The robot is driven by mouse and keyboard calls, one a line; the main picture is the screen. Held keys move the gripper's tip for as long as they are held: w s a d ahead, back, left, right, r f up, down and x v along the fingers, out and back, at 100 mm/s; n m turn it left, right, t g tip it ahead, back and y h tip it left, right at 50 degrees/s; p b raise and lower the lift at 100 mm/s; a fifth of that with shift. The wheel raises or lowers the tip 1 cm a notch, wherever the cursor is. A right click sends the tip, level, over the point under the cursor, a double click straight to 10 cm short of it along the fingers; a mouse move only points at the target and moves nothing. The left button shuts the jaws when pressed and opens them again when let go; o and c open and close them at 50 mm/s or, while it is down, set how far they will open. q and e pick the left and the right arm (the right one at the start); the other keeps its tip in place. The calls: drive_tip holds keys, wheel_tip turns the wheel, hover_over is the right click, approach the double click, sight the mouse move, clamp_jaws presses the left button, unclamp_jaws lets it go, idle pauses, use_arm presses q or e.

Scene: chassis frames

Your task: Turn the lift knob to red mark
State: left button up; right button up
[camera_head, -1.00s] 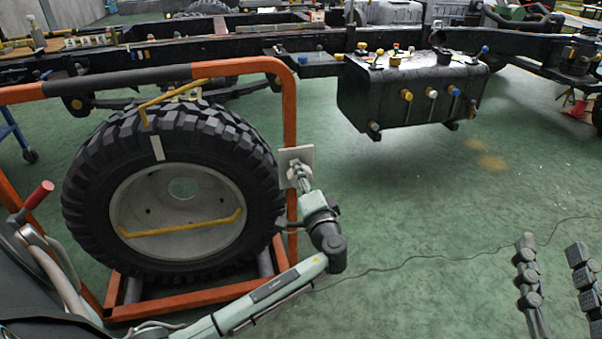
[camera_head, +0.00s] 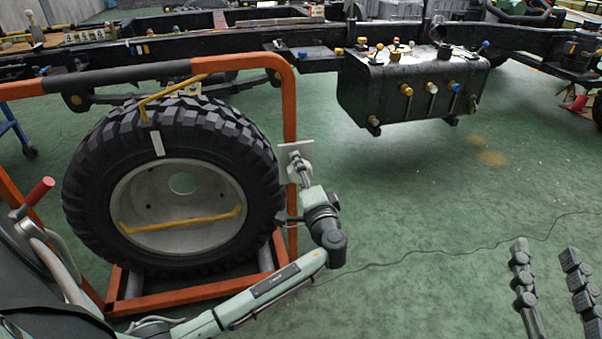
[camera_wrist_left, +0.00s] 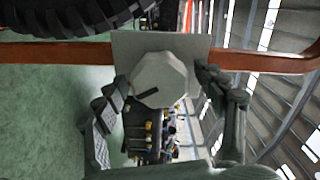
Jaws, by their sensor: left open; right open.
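The lift knob (camera_wrist_left: 160,80) is a pale grey faceted knob on a square light plate (camera_wrist_left: 125,48), in the left wrist view. A dark pointer line runs on its face toward the picture's left. In the head view the plate (camera_head: 304,150) sits by the orange post, and my gripper hides the knob. My left gripper (camera_wrist_left: 163,84) is open, with its fingers on either side of the knob; whether they touch it I cannot tell. It also shows in the head view (camera_head: 299,170). My right gripper (camera_head: 545,250) is open and empty at the lower right. I see no red mark.
An orange frame (camera_head: 289,110) holds a large tyre (camera_head: 90,190) left of the plate. A black chassis with a black tank (camera_head: 400,92) stands behind. A thin cable (camera_head: 470,248) crosses the green floor (camera_head: 420,190), which is otherwise clear in the middle.

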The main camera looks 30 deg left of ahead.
use_arm(q)
drive_tip(key=v, duration=1.2)
